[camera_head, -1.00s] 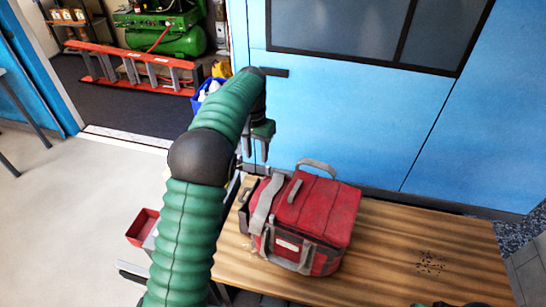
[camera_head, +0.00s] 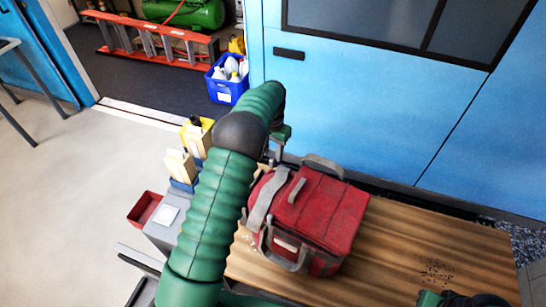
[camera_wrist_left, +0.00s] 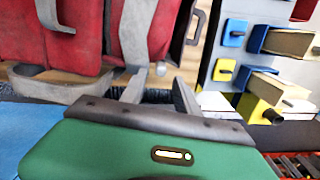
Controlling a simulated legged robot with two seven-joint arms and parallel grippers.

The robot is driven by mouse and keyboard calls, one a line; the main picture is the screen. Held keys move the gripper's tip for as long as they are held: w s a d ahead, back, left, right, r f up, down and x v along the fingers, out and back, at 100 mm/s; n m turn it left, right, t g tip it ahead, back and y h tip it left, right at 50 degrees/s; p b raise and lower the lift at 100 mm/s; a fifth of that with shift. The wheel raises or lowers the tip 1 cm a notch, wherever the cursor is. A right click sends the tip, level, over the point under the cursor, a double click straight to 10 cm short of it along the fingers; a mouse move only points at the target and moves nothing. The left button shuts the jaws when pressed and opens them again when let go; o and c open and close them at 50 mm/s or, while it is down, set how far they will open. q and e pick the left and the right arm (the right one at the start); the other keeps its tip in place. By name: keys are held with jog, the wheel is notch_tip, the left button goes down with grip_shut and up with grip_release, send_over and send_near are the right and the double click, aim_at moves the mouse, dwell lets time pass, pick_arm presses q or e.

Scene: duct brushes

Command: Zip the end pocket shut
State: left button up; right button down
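A red soft bag (camera_head: 325,212) with grey straps and a grey top handle stands on a wooden bench. Its left end, where a pocket could be, is mostly hidden behind my left arm in the head view. In the left wrist view the bag (camera_wrist_left: 90,40) fills the upper left, and a dark panel with a loop handle (camera_wrist_left: 194,25) shows at its end. My left gripper (camera_head: 275,155) is just behind the bag's left end, its tips partly hidden. In the left wrist view its fingers (camera_wrist_left: 160,92) are apart with nothing between them. I cannot make out a zip pull.
The wooden bench (camera_head: 400,245) is bare right of the bag, apart from dark specks. A grey stand with a red bin (camera_head: 146,208) and yellow and blue holders is at the left. A blue wall (camera_head: 350,110) rises behind. Part of my right arm shows at the bottom right edge.

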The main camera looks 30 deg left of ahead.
aim_at(272, 159)
pick_arm(q)
jog(key=shift+s+f, duration=0.1)
jog(key=shift+f, duration=0.7)
jog(key=shift+s+a+f, duration=0.1)
jog(key=shift+s+f, duration=0.2)
jog(key=shift+f, duration=0.4)
jog(key=shift+w+f, duration=0.1)
jog(key=shift+w, duration=0.05)
grip_shut()
